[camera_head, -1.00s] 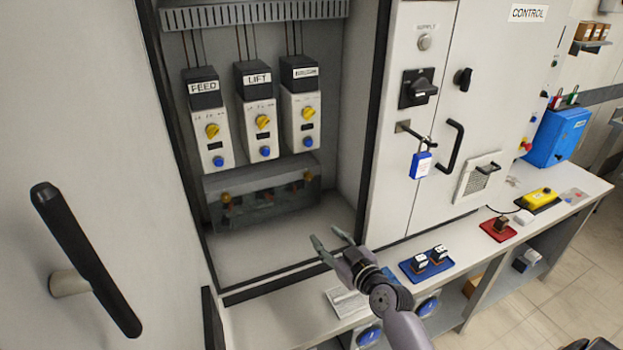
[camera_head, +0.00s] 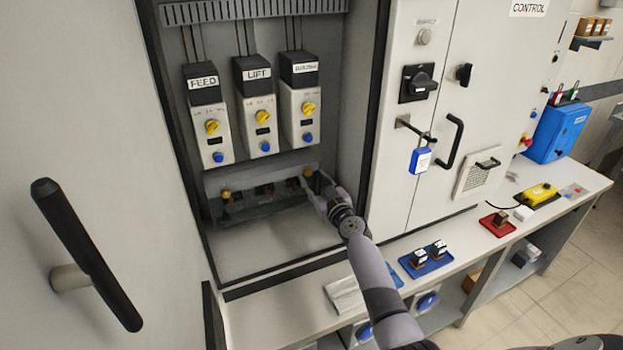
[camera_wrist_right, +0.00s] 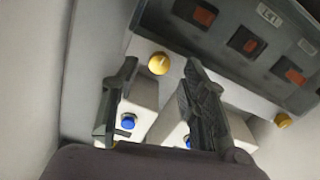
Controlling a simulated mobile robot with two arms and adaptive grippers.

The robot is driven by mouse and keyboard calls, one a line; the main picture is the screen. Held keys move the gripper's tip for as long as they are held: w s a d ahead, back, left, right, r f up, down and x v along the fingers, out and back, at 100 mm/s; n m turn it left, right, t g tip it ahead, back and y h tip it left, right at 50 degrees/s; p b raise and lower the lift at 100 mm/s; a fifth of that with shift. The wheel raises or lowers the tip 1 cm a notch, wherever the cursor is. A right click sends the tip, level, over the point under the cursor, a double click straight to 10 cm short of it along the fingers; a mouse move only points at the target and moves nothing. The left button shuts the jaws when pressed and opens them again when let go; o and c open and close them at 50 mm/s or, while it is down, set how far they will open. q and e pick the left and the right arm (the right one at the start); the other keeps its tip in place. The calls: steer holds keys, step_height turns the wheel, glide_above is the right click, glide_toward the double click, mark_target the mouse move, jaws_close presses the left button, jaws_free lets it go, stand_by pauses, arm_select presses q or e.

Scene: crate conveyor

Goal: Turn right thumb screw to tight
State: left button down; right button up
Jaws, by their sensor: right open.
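The right thumb screw (camera_head: 308,172) is a small brass knob at the right end of the grey terminal cover (camera_head: 265,207), low in the open cabinet. My right gripper (camera_head: 313,182) is open at this end of the cover, partly hiding it. In the right wrist view the picture is turned over, and the same knob (camera_wrist_right: 159,63) shows between the two open fingertips. I cannot tell whether the fingers touch it. The left thumb screw (camera_head: 225,194) is at the cover's other end; it also shows in the right wrist view (camera_wrist_right: 283,120). My left gripper is not in view.
Three drive units, FEED (camera_head: 211,130), LIFT (camera_head: 260,125) and a third (camera_head: 300,115), hang above the cover. The cabinet side wall (camera_head: 350,110) is close to the right. A counter (camera_head: 450,262) with a blue tray (camera_head: 425,266) runs along the right. The cabinet floor is clear.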

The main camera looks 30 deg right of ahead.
mark_target(308, 172)
steer(key=shift+w, duration=1.2)
steer(key=shift+c, duration=0.2)
jaws_close()
